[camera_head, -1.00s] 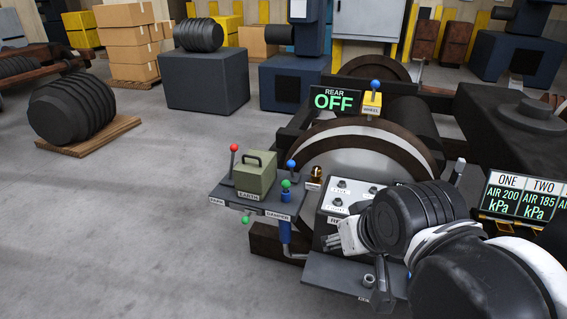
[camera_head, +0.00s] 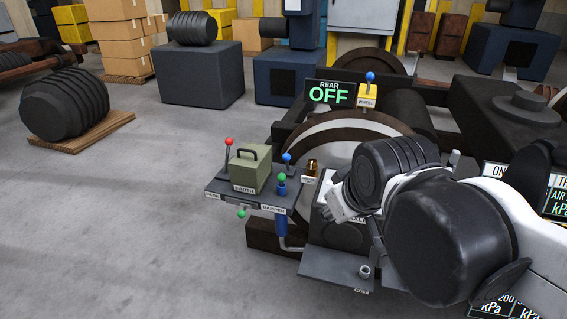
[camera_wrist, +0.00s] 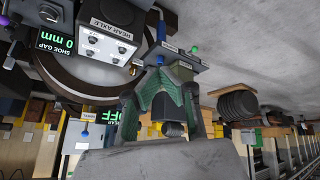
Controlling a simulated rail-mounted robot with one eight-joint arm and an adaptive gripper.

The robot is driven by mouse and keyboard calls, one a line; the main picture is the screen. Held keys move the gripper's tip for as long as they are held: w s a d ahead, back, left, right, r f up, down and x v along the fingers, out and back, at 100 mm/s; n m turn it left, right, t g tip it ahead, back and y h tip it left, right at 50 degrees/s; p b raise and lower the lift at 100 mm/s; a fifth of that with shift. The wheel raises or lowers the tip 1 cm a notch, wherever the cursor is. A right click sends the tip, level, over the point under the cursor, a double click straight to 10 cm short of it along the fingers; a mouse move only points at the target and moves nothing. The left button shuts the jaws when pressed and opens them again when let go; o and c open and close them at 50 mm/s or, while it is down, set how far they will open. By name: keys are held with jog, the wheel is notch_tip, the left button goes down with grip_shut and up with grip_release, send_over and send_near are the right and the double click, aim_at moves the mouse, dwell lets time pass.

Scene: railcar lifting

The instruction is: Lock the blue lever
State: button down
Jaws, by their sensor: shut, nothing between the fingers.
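A blue-knobbed lever (camera_head: 287,158) stands upright at the rear right of a small dark shelf, behind a green-knobbed lever (camera_head: 281,178). A second blue-knobbed lever (camera_head: 370,77) stands on a yellow box near the OFF sign; it also shows in the wrist view (camera_wrist: 84,134). I cannot tell from the pictures which one is meant. My gripper (camera_head: 338,208) is shut and empty, in front of the REAR AXLE panel, right of the shelf and apart from both blue levers. Its green-padded fingers (camera_wrist: 161,72) reach toward the shelf edge in the wrist view.
On the shelf are a red-knobbed lever (camera_head: 229,142) and an olive EARTH box (camera_head: 250,170). A blue-gripped handle (camera_head: 281,225) hangs below. The wheel (camera_head: 325,145) stands behind. A bellows (camera_head: 63,105) lies on a pallet at left. Open floor lies in front of the shelf.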

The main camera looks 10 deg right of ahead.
jog(key=w+n+g+h, duration=0.1)
jog(key=w+n+h, duration=0.1)
jog(key=w+n, duration=1.65)
jog(key=w+a+f+n, duration=0.1)
jog(key=w+f+n, duration=0.1)
jog(key=w+f, duration=0.3)
jog(key=w+a+f+n, duration=0.1)
jog(key=w+f, duration=0.4)
jog(key=w, duration=0.7)
jog(key=w+a+f+n+h+b, duration=0.1)
jog(key=w+f+n, duration=0.3)
jog(key=w, duration=0.5)
jog(key=shift+a+f+g, duration=0.35)
jog(key=shift+f+g, duration=0.05)
jog(key=shift+f, duration=0.15)
jog(key=shift+f, duration=0.1)
